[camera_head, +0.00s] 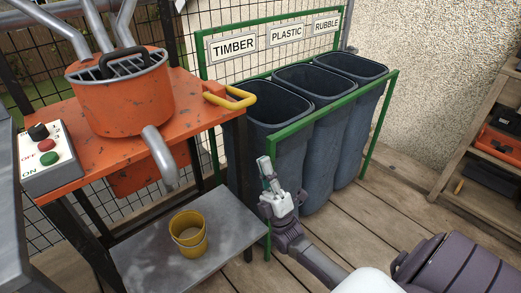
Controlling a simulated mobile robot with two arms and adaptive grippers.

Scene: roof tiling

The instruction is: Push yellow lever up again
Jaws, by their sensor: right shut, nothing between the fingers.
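The yellow lever (232,96) is a curved bar fixed to the right side of the orange machine's table (190,92). It reaches out to the right and lies about level with the tabletop. My right gripper (265,172) is shut and empty, with its fingers pointing up. In the picture it is below and a little to the right of the lever, in front of the bins, and apart from the lever. My left gripper is not in view.
An orange drum with a spout (160,152) stands on the table beside a control box (47,155) with buttons. A yellow bucket (188,235) sits on the grey lower shelf (225,215). Dark bins (275,105) stand in a green frame. Wooden shelves (455,165) are at right.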

